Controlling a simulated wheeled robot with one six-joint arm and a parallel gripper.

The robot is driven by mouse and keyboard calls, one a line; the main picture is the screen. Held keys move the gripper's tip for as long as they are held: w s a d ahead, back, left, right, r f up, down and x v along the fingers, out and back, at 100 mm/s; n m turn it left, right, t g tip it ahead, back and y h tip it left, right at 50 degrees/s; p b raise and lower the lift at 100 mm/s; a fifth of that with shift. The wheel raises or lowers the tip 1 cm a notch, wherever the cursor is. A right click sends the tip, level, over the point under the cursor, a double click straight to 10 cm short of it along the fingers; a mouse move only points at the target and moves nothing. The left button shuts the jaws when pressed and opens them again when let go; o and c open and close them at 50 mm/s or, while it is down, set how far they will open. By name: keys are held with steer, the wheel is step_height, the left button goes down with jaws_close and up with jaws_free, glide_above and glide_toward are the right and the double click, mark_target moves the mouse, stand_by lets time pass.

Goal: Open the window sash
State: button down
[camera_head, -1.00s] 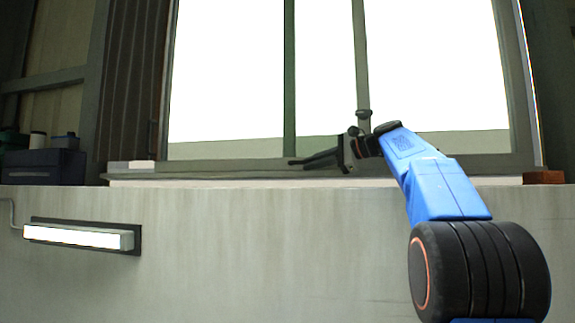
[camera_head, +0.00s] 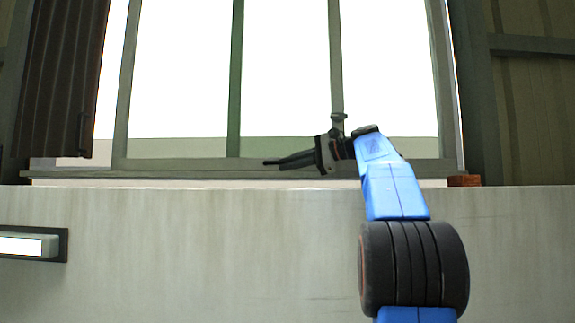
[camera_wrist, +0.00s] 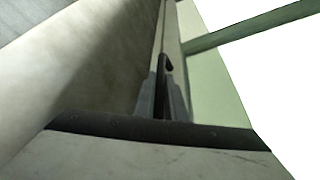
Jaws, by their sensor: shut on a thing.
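The window sash (camera_head: 336,70) is a grey-green frame; its left stile (camera_head: 127,80) stands apart from the brown shutter, with a bright gap between them. My gripper (camera_head: 268,162) reaches leftward along the bottom rail, in front of the glass and just above the sill. In the wrist view my gripper's dark fingers (camera_wrist: 164,100) are close together, shut on a small dark hooked piece, which seems to be the sash handle (camera_wrist: 168,63). The exact contact is mostly hidden by the fingers.
The wall (camera_head: 200,240) below the window is flat, with a lit lamp (camera_head: 28,245) at lower left. A brown slatted shutter (camera_head: 60,80) hangs at left. A reddish block (camera_head: 464,180) sits at the sill's right end. A fixed green upright (camera_head: 235,80) crosses the window.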

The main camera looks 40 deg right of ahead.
steer(key=c, duration=2.1)
jaws_free()
steer(key=shift+f, duration=0.1)
steer(key=v, duration=1.7)
steer(key=shift+s, duration=0.2)
